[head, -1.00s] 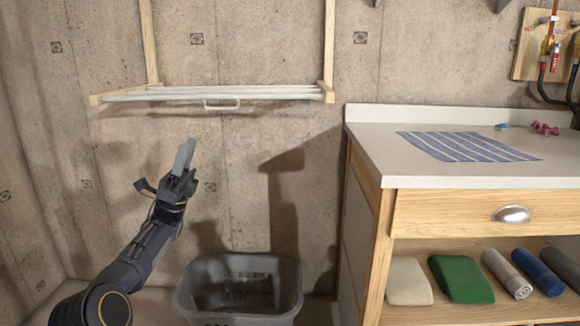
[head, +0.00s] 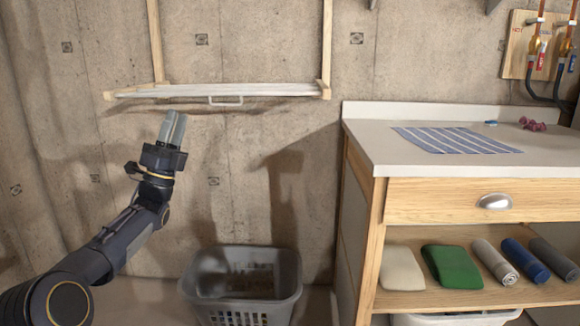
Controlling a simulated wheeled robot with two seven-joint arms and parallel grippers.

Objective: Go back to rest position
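My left gripper (head: 172,128) is raised in front of the concrete wall, with its fingers pointing up. Its two grey fingers lie close together with only a thin line between them, and nothing shows in them. It appears just below the left part of the folding wall rack (head: 225,100) in the head view. My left arm comes in from the lower left. My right gripper is not in view.
A grey laundry basket (head: 240,290) stands on the floor right of my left arm. A wooden counter (head: 436,202) fills the right side, with a striped cloth (head: 456,140) on top. Rolled and folded towels (head: 452,266) lie on its shelf. Copper pipes (head: 540,40) hang at the upper right.

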